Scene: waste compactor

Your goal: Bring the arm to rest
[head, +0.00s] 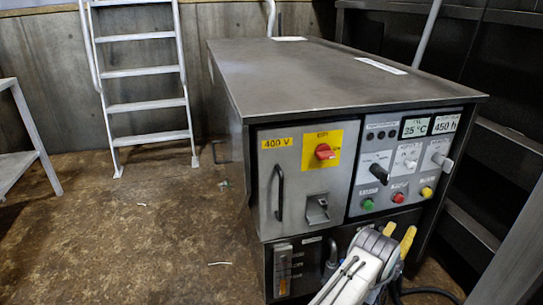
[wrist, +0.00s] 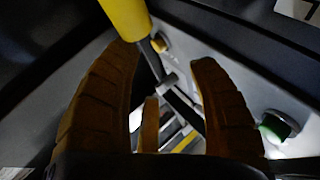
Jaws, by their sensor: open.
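My gripper (head: 399,236) is low in front of the grey cabinet's lower front, at the right of the head view. Its two yellow fingers point up toward the panel and stand apart. In the wrist view my gripper (wrist: 166,55) is open, with a ribbed finger on each side and nothing held between the tips. My grey arm link (head: 350,272) rises from the bottom edge of the head view. Whether the fingers touch the cabinet (head: 310,62) cannot be told.
In the wrist view a yellow cylinder (wrist: 126,18) and a green button (wrist: 274,128) lie close to the fingers. A ladder (head: 143,72) stands back left; floor is open at left.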

